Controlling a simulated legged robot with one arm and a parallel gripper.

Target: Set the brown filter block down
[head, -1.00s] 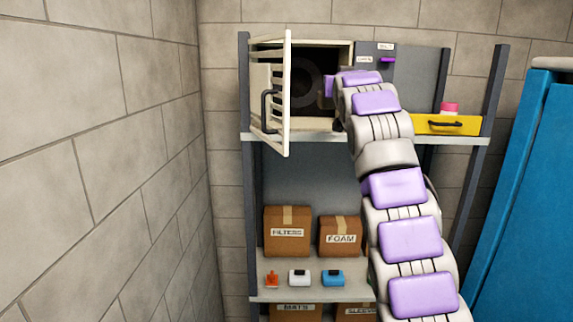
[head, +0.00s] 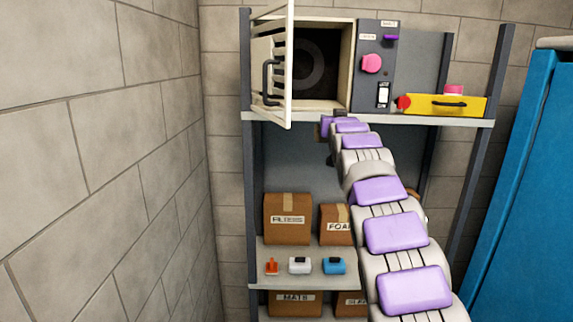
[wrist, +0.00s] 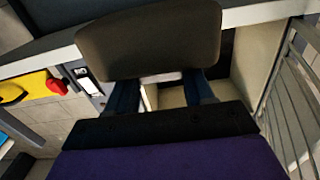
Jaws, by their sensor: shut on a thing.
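The brown filter block (wrist: 148,38) is a dark, rounded-edged slab in the wrist view, held out ahead of my gripper (wrist: 160,84). The two blue-grey fingers reach to its lower edge and are shut on it. In the head view my gripper (head: 328,124) is a small purple and dark shape just below the upper shelf's front edge. The cream duct housing (head: 347,65) stands open on the upper shelf, with a dark round shape inside.
The slatted door (head: 288,65) stands swung open at the left. A blue locker (head: 520,180) stands at the right.

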